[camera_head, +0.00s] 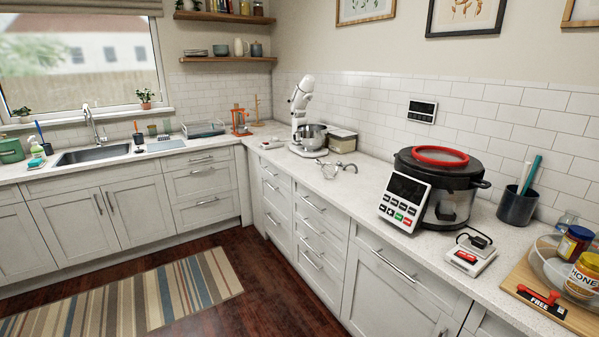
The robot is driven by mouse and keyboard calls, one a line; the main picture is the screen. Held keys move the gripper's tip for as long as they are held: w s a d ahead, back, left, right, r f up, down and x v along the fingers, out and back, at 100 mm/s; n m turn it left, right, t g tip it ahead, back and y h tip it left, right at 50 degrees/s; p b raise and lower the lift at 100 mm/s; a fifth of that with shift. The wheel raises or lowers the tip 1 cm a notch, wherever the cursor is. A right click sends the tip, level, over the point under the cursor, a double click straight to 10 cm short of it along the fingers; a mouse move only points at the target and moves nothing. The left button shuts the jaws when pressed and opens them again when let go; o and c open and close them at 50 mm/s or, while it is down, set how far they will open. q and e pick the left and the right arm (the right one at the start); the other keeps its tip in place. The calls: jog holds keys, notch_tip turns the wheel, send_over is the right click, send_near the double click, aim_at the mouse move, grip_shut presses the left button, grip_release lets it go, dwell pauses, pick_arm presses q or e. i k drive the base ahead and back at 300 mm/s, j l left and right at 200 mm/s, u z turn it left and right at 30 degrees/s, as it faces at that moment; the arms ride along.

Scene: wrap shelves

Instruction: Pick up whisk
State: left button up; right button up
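A metal wire object that looks like the whisk (331,171) lies on the white counter, in front of the stand mixer. It is small in the head view, so its exact shape and handle are hard to make out. A second small looped metal part (348,167) is beside it, and I cannot tell whether the two are joined. Neither of my grippers is in view.
The stand mixer (303,105) and a box (342,140) stand behind the whisk. To its right are a large black cooker (445,207) with a keypad panel and a small white device (470,253). Bare counter (365,190) lies between whisk and cooker. A striped rug (130,297) covers part of the floor.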

aim_at(318, 162)
jog(key=i+j+u, duration=0.2)
jog(key=i, duration=0.35)
jog(key=i+u, duration=0.15)
jog(key=i, duration=0.4)
jog(key=i+j+z, duration=0.1)
jog(key=i+z, duration=0.3)
jog(key=i+j+z, duration=0.15)
jog(key=z, duration=0.3)
jog(key=i+j+z, duration=0.65)
jog(key=z, duration=0.15)
